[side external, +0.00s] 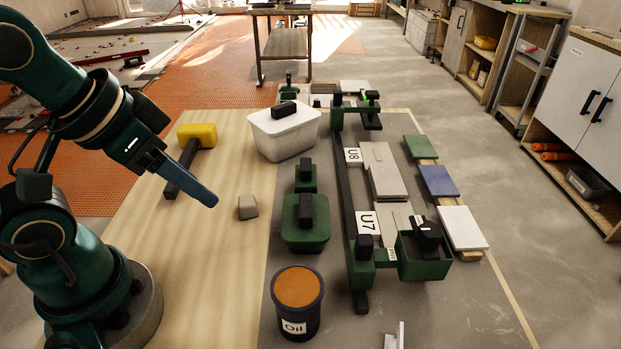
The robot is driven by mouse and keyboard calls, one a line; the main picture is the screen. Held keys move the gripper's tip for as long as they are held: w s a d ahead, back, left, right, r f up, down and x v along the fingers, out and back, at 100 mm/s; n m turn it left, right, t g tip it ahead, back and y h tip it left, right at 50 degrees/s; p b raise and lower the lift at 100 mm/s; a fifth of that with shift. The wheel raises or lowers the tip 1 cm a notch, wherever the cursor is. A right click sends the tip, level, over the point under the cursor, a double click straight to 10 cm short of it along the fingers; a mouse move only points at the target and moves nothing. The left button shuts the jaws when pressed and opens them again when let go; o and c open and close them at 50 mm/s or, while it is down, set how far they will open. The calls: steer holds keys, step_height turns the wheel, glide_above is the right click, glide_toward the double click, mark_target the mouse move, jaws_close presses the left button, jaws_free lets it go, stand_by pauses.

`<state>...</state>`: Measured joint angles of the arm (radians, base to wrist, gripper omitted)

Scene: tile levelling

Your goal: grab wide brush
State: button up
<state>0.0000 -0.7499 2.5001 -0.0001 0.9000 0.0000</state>
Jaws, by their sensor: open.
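No clearly recognisable wide brush shows, and I cannot tell which item it is. Two green pieces with black upright grips stand near the middle of the table: a wider front one (291,238) and a smaller one (299,187) behind it. A white tub (285,139) with a black grip on top stands further back. A green box (424,268) with a black item in it is at the right. My gripper (209,201) is at the left, apart from these, pointing down and right. It is open with nothing visible in it; its fingers overlap from this side.
A yellow-headed mallet (197,134) lies behind my gripper, and a small beige block (247,207) is just right of it. An oil tin (297,300) stands in front. A dark rail frame (347,205), grey tiles (382,170) and coloured tiles (437,181) fill the right.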

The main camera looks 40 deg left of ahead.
steer(key=o, duration=0.8)
steer(key=shift+d, duration=0.1)
